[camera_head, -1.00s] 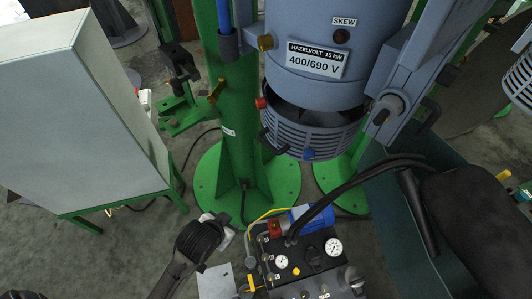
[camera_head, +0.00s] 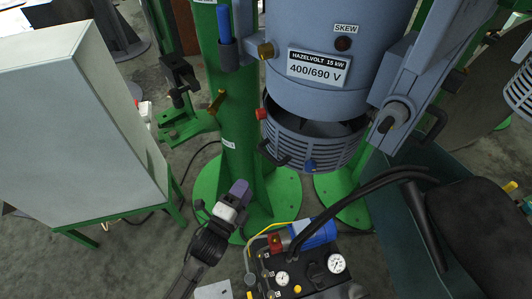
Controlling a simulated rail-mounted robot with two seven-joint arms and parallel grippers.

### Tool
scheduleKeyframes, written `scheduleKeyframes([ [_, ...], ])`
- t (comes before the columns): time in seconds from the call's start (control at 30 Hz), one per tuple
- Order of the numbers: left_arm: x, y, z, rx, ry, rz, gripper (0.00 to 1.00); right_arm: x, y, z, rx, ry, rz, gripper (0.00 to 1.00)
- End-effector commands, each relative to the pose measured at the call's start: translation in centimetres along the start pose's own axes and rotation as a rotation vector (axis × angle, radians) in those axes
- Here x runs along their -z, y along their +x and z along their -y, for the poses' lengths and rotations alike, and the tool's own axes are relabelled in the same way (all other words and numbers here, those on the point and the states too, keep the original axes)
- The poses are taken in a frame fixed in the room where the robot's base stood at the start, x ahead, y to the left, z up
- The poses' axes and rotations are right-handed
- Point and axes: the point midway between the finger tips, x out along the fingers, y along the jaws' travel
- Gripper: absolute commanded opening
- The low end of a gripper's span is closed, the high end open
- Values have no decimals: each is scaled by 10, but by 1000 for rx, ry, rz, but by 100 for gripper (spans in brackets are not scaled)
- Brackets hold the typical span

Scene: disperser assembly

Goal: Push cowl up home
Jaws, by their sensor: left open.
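The cowl (camera_head: 318,147) is a blue-grey slatted ring under the blue-grey motor housing (camera_head: 320,85), which has a 400/690 V plate. A dark gap shows between the cowl's rim and the housing's lower edge. The cowl has a red knob (camera_head: 261,113) at its left, a blue knob (camera_head: 310,165) at its front and a black handle (camera_head: 272,155) at its left side. My left gripper (camera_head: 237,193) is open and empty, below and left of the cowl, apart from it, in front of the green column's base. My right gripper is not in view.
A green column (camera_head: 240,130) on a round foot stands just left of the cowl. A black panel with gauges (camera_head: 337,263) and black hoses (camera_head: 365,190) lies below. A large grey cabinet (camera_head: 70,110) fills the left. A teal bench (camera_head: 400,235) is at the right.

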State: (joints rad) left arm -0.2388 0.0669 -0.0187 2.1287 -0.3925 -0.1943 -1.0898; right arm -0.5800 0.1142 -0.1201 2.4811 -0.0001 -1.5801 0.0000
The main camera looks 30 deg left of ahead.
Motion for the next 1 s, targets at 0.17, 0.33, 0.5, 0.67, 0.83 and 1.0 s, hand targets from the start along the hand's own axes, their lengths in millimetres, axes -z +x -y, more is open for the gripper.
scheduleKeyframes([
  [0.17,0,25,1,2,5,0,44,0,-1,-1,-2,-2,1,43],
  [0.33,0,58,1,1,2,1,44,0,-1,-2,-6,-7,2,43],
  [0.5,0,88,0,0,1,1,44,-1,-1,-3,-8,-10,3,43],
  [0.67,0,110,0,-1,1,1,44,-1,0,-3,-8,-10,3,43],
  [0.83,0,125,0,-2,1,1,44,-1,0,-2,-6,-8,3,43],
  [1.0,0,132,0,-2,1,1,44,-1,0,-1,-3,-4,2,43],
])
